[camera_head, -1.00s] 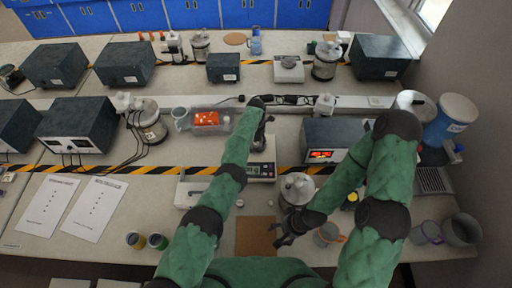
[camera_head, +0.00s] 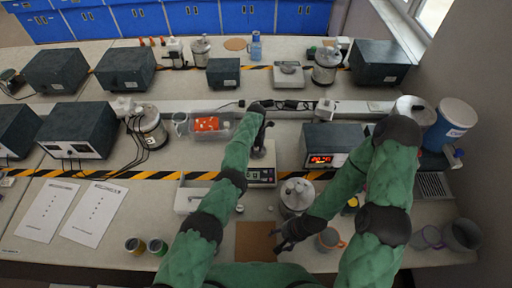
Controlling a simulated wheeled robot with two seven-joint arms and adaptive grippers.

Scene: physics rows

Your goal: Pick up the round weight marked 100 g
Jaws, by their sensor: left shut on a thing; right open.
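My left gripper (camera_head: 263,140) is over the pan of the balance (camera_head: 262,177) at the middle of the near bench. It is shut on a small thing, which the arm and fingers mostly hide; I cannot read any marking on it. Two small round pieces, one pale grey (camera_head: 240,208) and one smaller (camera_head: 270,208), lie on the bench nearer to me. No 100 g mark is legible at this size. My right gripper (camera_head: 284,238) is open and empty, low beside the brown mat (camera_head: 254,240).
A metal vessel (camera_head: 297,195) and an orange-handled cup (camera_head: 329,240) stand close to my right gripper. A white open tray (camera_head: 190,198) lies left of the balance. A clear bin with an orange item (camera_head: 207,124) stands behind. Printed sheets (camera_head: 93,210) lie at left.

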